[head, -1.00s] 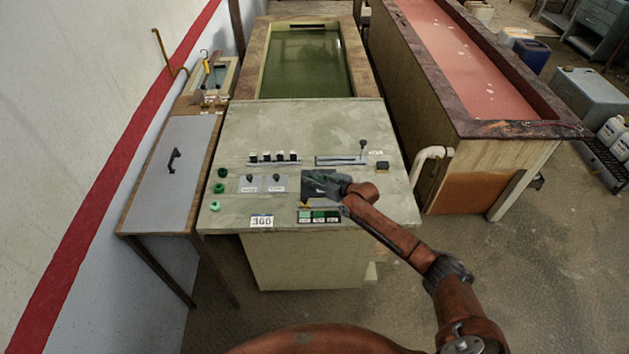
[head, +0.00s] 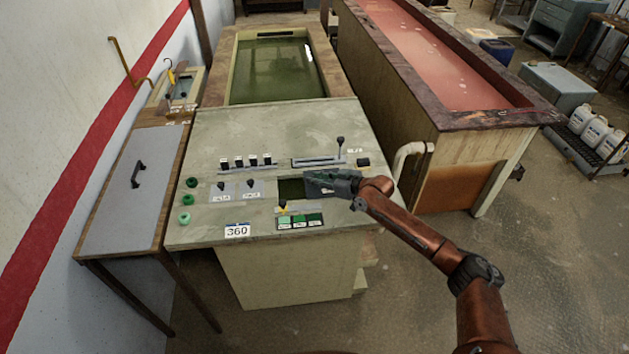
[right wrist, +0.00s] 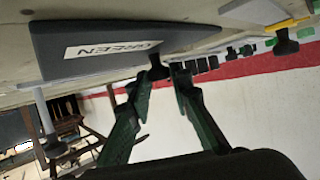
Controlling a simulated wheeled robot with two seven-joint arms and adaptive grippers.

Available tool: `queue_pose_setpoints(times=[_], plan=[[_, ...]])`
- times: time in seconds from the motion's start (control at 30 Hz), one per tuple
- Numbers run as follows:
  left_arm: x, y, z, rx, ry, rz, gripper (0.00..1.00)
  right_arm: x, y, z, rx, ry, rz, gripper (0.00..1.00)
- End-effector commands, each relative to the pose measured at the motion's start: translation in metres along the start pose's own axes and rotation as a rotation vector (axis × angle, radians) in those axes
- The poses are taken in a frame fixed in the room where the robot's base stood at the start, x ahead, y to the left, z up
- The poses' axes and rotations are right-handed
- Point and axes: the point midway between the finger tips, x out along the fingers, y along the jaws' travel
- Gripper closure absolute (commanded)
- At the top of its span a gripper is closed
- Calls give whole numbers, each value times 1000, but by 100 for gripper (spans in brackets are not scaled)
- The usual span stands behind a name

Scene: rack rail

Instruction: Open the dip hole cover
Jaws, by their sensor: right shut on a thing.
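The dip hole cover, a dark plate with a white label reading GREEN, shows in the right wrist view (right wrist: 95,45). A small black knob (right wrist: 157,68) stands at its edge between my fingertips. In the head view my right gripper (head: 325,182) is at the right side of a dark green opening (head: 290,188) in the panel top, and it hides most of the cover there. My right gripper (right wrist: 160,78) is shut on the knob. My left gripper is in neither view.
A tank of green liquid (head: 278,70) lies behind. A red-liquid tank (head: 440,60) and a white pipe (head: 410,150) stand to the right.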

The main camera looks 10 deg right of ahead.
Motion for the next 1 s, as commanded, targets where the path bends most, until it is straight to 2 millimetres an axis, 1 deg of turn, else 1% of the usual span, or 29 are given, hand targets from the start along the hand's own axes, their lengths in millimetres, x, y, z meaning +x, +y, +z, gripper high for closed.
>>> queue_pose_setpoints(times=[0.1, 0.13, 0.37, 0.63, 0.77, 0.87, 1.0], plan=[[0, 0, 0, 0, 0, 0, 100, 0, 0, -1, -1, 0, 1, 100], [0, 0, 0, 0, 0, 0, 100, -1, 0, 0, 0, 0, 1, 80], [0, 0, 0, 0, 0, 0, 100, -1, 0, 0, 0, 0, 1, 64], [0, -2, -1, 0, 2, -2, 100, -1, 0, 0, 0, 0, 1, 63], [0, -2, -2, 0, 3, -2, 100, -8, 0, 0, 0, 0, 1, 63], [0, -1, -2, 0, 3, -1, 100, -23, 1, 2, -2, -2, 2, 63], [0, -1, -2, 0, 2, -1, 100, -52, 1, 1, -3, -2, 2, 63]])
